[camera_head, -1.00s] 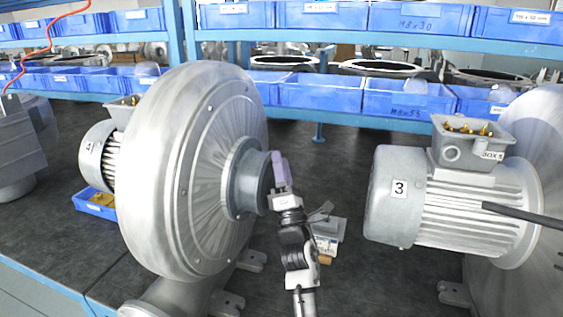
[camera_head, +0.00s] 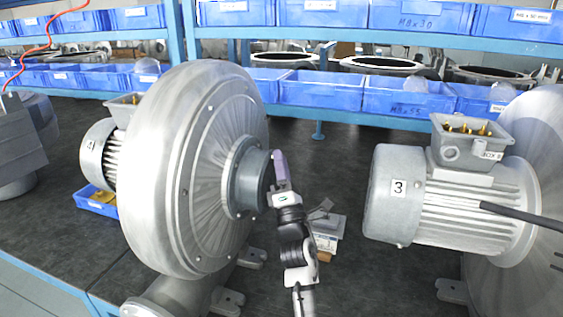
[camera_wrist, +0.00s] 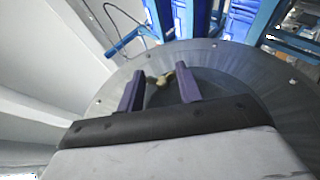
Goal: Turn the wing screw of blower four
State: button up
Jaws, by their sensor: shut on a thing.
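Blower four (camera_head: 215,190), a large silver round housing with a motor labelled 4 (camera_head: 97,158) behind it, stands at left in the head view. Its dark grey round inlet (camera_head: 249,180) faces right. My gripper (camera_head: 279,160) is at the inlet's rim, its purple fingers upright. In the wrist view, the fingers of my gripper (camera_wrist: 160,74) reach over the blower's round face (camera_wrist: 235,85). The head view hides the screw behind the fingers and inlet.
Blower three (camera_head: 450,200) stands at right with a dark rod sticking out. Small grey boxes (camera_head: 328,232) lie on the dark bench behind my arm. Blue bins (camera_head: 405,98) line the rack at the back.

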notch_tip(320, 180, up, 3)
jog(key=m+g+h+p, duration=0.1)
jog(key=m+g+p, duration=0.1)
jog(key=g, duration=0.4)
jog(key=m+g+h+p, duration=0.1)
jog(key=m+g+p, duration=0.1)
jog(key=m+g, duration=0.3)
jog(key=m+g+h+p, duration=0.2)
jog(key=m+g, duration=0.1)
jog(key=g, duration=0.6)
jog(key=shift+w+d+f, duration=0.1)
jog(key=shift+w+f, duration=0.05)
jog(key=shift+f, duration=0.05)
jog(key=shift+g, duration=0.3)
dwell(0.4)
jog(key=o, duration=1)
jog(key=shift+f, duration=0.1)
